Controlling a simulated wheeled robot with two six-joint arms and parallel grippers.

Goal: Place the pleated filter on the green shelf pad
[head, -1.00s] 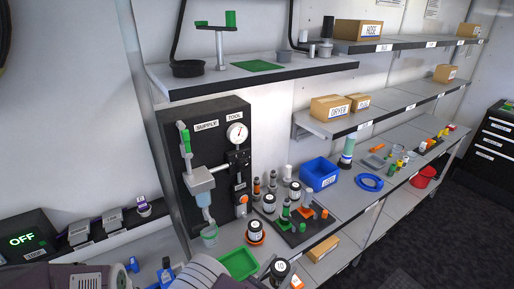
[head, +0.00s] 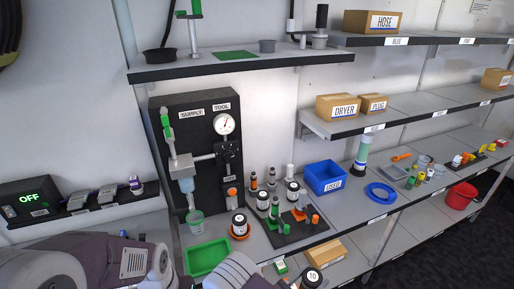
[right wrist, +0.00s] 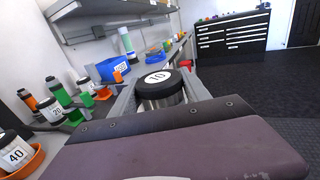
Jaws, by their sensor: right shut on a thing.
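My right gripper (right wrist: 158,92) is shut on a round canister (right wrist: 158,80) with a black rim and a white top marked 10. Its lower body is mostly hidden, so I cannot see whether it is pleated. In the head view the held canister (head: 311,277) shows at the bottom edge, in front of the counter. The green shelf pad (head: 236,54) lies flat and bare on the upper left shelf, well above and left of the canister. My left gripper is not in view.
Below are the gauge panel (head: 196,101), several numbered canisters, a green tray (head: 207,256) and a blue bin (head: 325,177).

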